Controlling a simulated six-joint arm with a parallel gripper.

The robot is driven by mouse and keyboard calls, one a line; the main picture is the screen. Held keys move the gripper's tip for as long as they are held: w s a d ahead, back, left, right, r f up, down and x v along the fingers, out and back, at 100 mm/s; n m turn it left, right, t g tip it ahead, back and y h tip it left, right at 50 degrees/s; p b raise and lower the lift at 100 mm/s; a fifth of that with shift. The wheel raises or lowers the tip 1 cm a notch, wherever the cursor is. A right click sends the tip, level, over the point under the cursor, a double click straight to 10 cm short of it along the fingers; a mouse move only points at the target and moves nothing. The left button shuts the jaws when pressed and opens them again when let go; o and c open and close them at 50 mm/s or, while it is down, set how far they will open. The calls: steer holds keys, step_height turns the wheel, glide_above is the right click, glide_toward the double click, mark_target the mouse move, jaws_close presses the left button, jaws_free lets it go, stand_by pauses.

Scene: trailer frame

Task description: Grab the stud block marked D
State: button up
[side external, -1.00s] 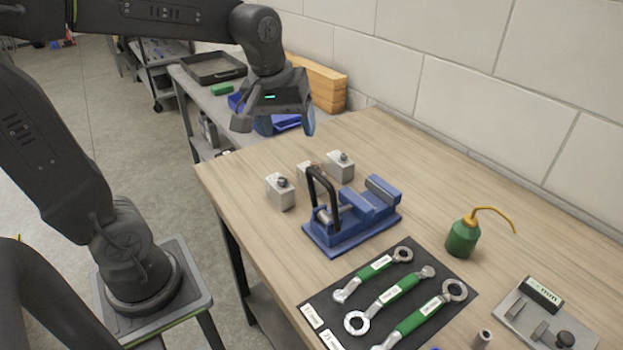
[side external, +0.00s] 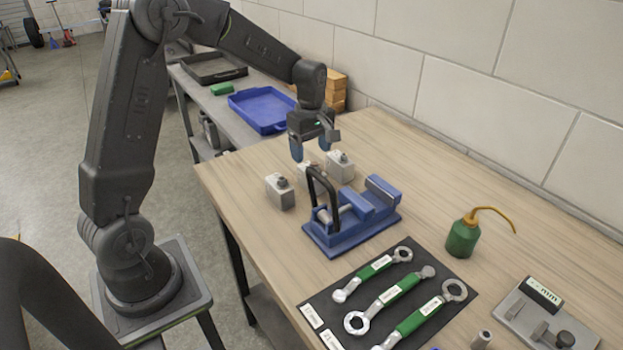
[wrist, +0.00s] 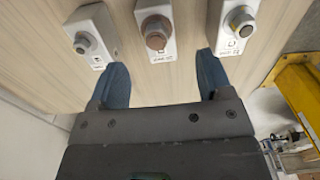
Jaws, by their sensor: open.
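Three pale grey stud blocks stand on the wooden bench: a left block (side external: 280,195), a middle block (side external: 302,172) partly hidden behind the black vise handle, and a right block (side external: 340,168). In the wrist view they form a row: one at left (wrist: 92,32), one with a brownish stud at centre (wrist: 156,35), one at right (wrist: 236,30). Their markings are too small to read surely, so I cannot tell which is D. My gripper (side external: 313,146) is open and empty above the blocks, pointing down. Its blue fingers (wrist: 161,75) straddle the centre block's line in the wrist view, apart from it.
A blue vise (side external: 350,222) with an upright black handle stands just in front of the blocks. A blue tray (side external: 262,110) is on the side bench behind.

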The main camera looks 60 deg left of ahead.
steer(key=shift+f, duration=3.3)
steer(key=shift+w+r, duration=0.1)
steer(key=c, duration=1.3)
